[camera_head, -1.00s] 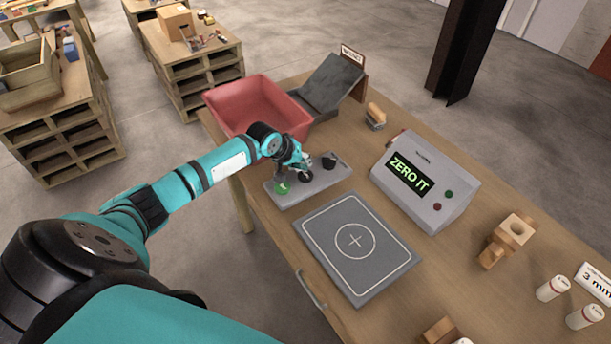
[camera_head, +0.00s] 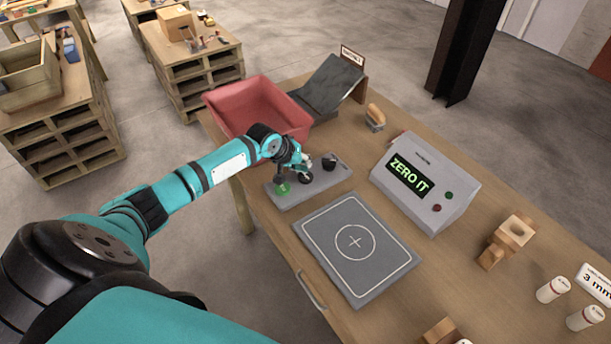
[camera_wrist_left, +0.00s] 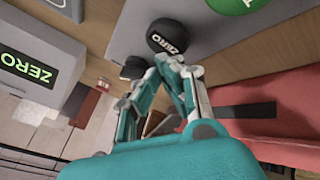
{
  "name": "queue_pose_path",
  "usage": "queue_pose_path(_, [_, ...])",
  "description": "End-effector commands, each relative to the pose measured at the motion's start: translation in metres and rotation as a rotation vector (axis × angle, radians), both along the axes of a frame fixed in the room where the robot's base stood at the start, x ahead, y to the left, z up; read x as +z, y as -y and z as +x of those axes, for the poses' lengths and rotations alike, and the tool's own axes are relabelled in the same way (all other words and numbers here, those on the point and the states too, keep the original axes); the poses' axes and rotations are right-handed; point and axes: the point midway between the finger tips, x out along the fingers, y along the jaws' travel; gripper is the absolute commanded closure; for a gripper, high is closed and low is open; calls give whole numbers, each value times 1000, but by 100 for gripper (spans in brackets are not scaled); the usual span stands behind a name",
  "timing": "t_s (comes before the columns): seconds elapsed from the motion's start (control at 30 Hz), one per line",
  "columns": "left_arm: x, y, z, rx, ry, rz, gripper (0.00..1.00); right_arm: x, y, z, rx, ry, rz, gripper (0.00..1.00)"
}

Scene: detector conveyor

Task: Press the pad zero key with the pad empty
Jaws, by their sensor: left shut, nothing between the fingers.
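The grey key bar (camera_head: 318,185) lies at the table's front edge, with a green key (camera_head: 283,188) on its left and a black key (camera_head: 328,162) on its right. The fingertips (camera_wrist_left: 170,62) show just below the key in the wrist view. The grey pad (camera_head: 385,265) with circle and cross is empty. My right gripper is not in view.
The display box (camera_head: 425,175) reads "ZERO IT". A red bin (camera_head: 255,105) and a dark chute (camera_head: 330,85) stand behind the key bar. A wooden-handled brush (camera_head: 375,117), a wooden block piece (camera_head: 508,237) and white cylinders (camera_head: 552,289) are on the table.

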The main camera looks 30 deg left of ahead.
Motion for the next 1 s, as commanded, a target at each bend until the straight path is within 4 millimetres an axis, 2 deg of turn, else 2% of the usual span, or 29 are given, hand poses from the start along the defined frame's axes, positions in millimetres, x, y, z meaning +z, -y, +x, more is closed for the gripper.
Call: queue_pose_path(1.0, [-11,0,0,0,0,0,100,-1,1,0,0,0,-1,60])
